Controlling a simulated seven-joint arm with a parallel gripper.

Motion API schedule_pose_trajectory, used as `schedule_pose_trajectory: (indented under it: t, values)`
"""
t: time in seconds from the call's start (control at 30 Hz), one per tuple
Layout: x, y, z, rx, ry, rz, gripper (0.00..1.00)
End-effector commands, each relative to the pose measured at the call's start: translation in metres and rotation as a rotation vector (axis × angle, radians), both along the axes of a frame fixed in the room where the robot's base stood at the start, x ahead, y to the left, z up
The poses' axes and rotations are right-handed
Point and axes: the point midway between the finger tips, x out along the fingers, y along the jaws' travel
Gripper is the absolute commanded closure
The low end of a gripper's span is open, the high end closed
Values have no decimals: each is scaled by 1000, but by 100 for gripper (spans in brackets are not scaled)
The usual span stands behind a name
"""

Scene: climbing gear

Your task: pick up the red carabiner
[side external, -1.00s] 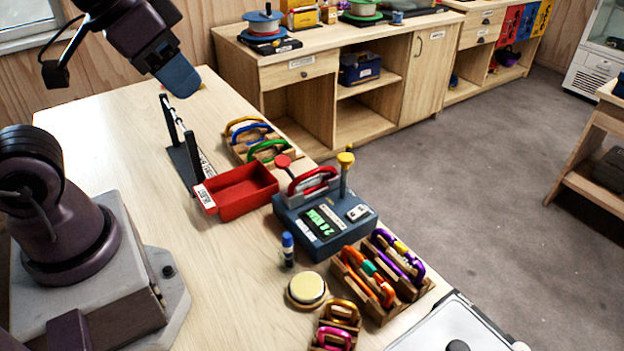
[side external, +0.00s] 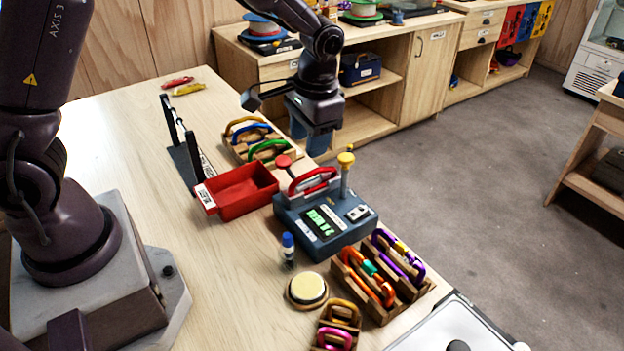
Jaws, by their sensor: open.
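The red carabiner (side external: 313,179) lies across the top of the blue-grey tester (side external: 325,232), between a post with a red knob (side external: 284,162) and a post with a yellow knob (side external: 346,160). A silver part shows just under it. My gripper (side external: 310,146) points down, open and empty, in the picture just above the carabiner and apart from it. Its exact height over the carabiner is hard to tell. The carabiner's far side is partly hidden by its own near bar.
A red bin (side external: 243,192) stands left of the tester. A wooden rack (side external: 250,140) with yellow, blue and green carabiners is behind it. In front are a small blue-capped bottle (side external: 288,250), a round cream button (side external: 307,289) and a rack of orange and purple carabiners (side external: 372,285).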

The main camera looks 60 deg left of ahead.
Motion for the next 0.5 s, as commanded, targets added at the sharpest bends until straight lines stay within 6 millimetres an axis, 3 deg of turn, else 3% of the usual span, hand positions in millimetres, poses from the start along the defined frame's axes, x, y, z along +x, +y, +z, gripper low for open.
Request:
schedule_pose_trajectory:
  t: [0.17,0.5]
  values:
    - [24,4,0,15,-52,16,57]
    - [22,12,-59,15,-47,23,57]
